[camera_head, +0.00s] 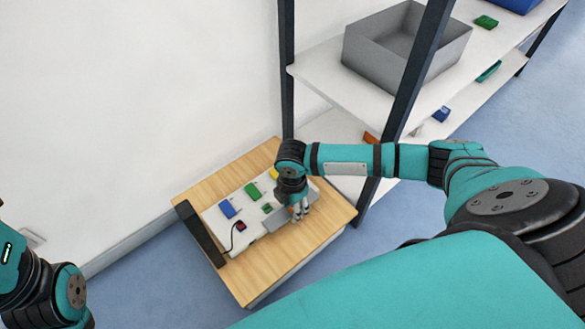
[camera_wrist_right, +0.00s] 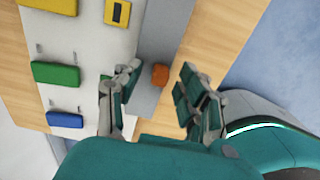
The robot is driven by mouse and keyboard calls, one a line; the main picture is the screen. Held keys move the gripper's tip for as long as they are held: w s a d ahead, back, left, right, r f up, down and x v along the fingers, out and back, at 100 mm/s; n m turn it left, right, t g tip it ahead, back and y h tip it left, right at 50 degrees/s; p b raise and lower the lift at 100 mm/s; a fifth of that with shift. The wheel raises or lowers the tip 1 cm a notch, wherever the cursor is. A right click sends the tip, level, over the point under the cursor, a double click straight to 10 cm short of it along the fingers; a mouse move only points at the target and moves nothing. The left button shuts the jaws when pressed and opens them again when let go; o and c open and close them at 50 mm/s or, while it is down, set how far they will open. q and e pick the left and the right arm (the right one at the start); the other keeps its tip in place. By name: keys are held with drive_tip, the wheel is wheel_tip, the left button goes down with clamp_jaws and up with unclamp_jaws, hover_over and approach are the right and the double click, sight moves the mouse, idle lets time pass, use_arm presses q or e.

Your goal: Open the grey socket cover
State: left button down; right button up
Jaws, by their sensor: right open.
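A grey panel (camera_wrist_right: 172,35), which looks like the grey socket cover, lies along one edge of the white board (camera_head: 214,218). It appears flat; I cannot tell whether it is ajar. In the head view the grey part (camera_head: 272,221) is partly hidden by my right gripper (camera_head: 300,212). In the right wrist view my right gripper (camera_wrist_right: 155,90) is open and empty, its fingers spread over the panel. A small orange-brown block (camera_wrist_right: 160,75) shows between the fingers, on or beside the panel. My left arm shows at the lower left; its gripper is out of view.
The board holds blue (camera_head: 228,209), green (camera_head: 253,192) and yellow (camera_head: 274,173) blocks and a red-black plug (camera_head: 239,227) with a cable. It lies on a wooden table (camera_head: 255,286). A shelf with a grey bin (camera_head: 365,60) stands behind on the right; its dark post is close to my right arm.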

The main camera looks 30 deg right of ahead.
wheel_tip(320, 180, up, 12)
drive_tip(key=shift+f, duration=0.2)
idle(0.5)
